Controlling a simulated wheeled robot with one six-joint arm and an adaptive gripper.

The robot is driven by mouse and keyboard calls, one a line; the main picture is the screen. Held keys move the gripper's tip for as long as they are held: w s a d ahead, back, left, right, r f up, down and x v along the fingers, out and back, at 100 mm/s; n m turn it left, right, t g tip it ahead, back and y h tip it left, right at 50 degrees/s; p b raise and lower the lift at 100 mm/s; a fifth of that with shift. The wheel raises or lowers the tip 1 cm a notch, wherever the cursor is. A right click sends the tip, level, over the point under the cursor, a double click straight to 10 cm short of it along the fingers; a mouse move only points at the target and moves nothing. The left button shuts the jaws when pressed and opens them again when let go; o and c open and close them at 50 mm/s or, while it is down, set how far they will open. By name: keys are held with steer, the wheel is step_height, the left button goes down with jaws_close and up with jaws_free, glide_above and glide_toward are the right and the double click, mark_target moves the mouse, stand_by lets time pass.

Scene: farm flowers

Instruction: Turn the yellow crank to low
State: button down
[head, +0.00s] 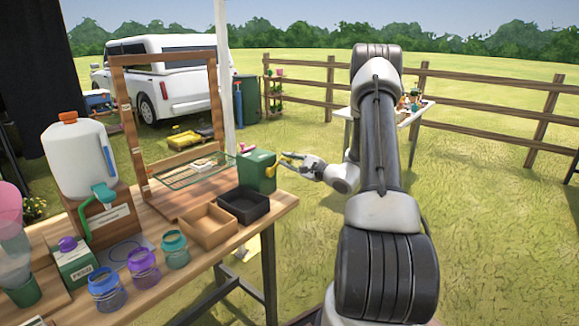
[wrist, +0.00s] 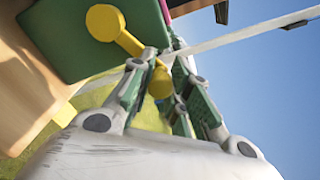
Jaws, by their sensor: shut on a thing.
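The yellow crank (wrist: 130,42) is mounted on the side of a green box (wrist: 62,38), which stands at the right end of the wooden table. In the wrist view the crank has a round hub at the box and an arm that runs to a knob (wrist: 160,84). My gripper (wrist: 167,62) is shut on the crank at its knob end, with a finger on each side. In the head view my gripper (head: 285,163) reaches the box (head: 257,171) from the right, and the crank (head: 281,159) is small and partly hidden by it. Setting marks cannot be read.
A black tray (head: 243,218) and a wooden tray (head: 206,241) sit in front of the box. Several jars and a white jug (head: 75,160) are farther left.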

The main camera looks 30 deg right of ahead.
steer(key=shift+s+a+r+n, duration=0.2)
steer(key=shift+a+r+n, duration=0.4)
steer(key=shift+n, duration=0.75)
steer(key=shift+s+a+r+n, duration=0.25)
steer(key=shift+a+r+n, duration=0.4)
steer(key=shift+n, duration=0.75)
steer(key=shift+s+a+r+n, duration=0.2)
steer(key=shift+a+r+n, duration=0.4)
steer(key=shift+n, duration=0.75)
steer(key=c, duration=1.3)
jaws_free()
steer(key=v, duration=1.2)
